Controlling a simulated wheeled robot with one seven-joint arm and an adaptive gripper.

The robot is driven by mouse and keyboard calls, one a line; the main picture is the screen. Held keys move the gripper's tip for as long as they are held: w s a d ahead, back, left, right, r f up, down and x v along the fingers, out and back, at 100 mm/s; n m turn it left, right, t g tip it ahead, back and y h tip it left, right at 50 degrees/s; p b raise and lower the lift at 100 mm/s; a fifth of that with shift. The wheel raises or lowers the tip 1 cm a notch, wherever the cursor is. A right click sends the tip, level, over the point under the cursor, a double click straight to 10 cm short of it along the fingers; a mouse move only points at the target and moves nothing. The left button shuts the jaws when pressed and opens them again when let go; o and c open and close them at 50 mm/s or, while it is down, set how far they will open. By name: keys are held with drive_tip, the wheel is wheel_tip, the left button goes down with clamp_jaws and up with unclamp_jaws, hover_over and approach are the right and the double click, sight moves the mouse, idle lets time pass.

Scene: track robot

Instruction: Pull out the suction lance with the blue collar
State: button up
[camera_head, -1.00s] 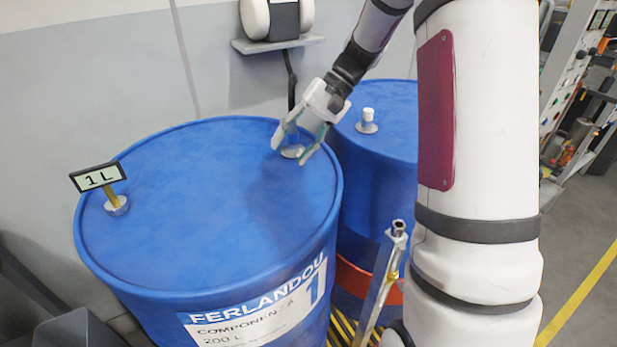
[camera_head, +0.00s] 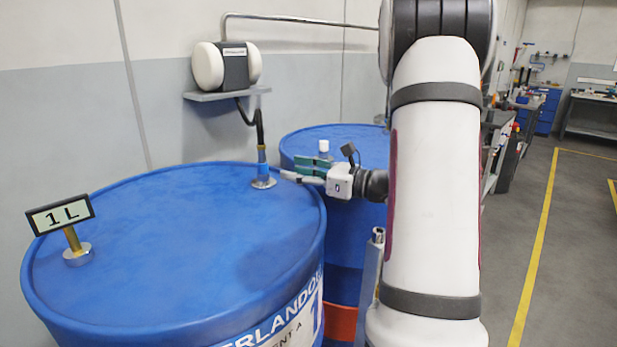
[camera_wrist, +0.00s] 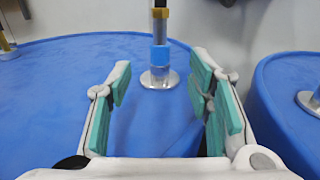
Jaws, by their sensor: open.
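The suction lance with the blue collar (camera_head: 262,169) stands upright in a round metal fitting on the lid of the near blue drum (camera_head: 160,235). In the wrist view the blue collar (camera_wrist: 160,57) sits just above the metal fitting, with a yellow band higher up. My gripper (camera_head: 292,174) lies roughly level to the right of the lance, fingers pointing at it. In the wrist view my gripper (camera_wrist: 161,78) is open and empty. The lance appears ahead between the green-padded fingers, seemingly beyond their tips. The lance's lower part inside the drum is hidden.
A black hose (camera_head: 258,125) rises from the lance to a pump (camera_head: 226,66) on a wall shelf. A second blue drum (camera_head: 300,140) with a white-capped fitting stands behind my gripper. A "1 L" sign (camera_head: 60,214) stands on the near lid's left. The lid's middle is clear.

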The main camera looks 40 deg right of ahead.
sight(267, 165)
drive_tip(key=x, duration=1)
drive_tip(key=shift+f, duration=0.1)
clamp_jaws()
